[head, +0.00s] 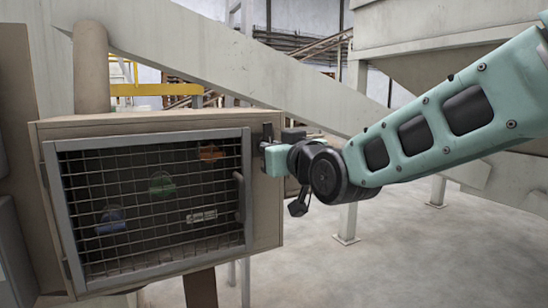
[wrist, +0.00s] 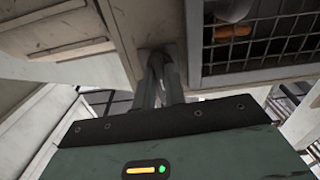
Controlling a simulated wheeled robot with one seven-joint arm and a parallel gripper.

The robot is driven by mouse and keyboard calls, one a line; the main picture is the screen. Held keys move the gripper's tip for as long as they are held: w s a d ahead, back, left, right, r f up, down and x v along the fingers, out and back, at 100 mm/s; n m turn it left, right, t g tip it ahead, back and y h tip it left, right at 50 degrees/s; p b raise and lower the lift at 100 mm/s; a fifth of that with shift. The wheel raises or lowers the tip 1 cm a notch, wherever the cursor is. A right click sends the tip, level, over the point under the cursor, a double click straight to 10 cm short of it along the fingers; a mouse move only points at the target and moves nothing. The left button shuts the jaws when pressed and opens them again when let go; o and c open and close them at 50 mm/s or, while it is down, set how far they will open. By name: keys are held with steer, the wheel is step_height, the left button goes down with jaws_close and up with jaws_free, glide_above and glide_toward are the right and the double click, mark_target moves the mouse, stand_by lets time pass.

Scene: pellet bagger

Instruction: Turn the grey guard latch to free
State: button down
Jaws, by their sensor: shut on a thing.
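The grey guard latch (head: 267,131) sits on the box's front face, just right of the upper right corner of the mesh guard door (head: 149,137). My gripper (head: 268,151) reaches in from the right and is shut on the latch. In the wrist view, my gripper's two dark fingers (wrist: 162,80) are close together against the beige box face, beside the door frame. The fingers cover most of the latch there, so its exact angle is hard to tell. The mesh door lies flat against the box and looks closed.
Behind the mesh are a blue part (head: 111,221), a green part (head: 162,184) and an orange part (head: 210,152). A vertical door handle (head: 239,197) stands out below the latch. A beige pipe (head: 91,68) rises behind the box. Open floor (head: 400,250) lies to the right.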

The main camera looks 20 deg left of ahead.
steer(key=shift+f+m, duration=0.1)
steer(key=shift+m, duration=0.3)
steer(key=c, duration=1.5)
jaws_free()
steer(key=shift+o, duration=0.2)
steer(key=b+v, duration=0.3)
steer(key=v, duration=1.4)
steer(key=shift+s, duration=0.2)
steer(key=shift+d, duration=0.1)
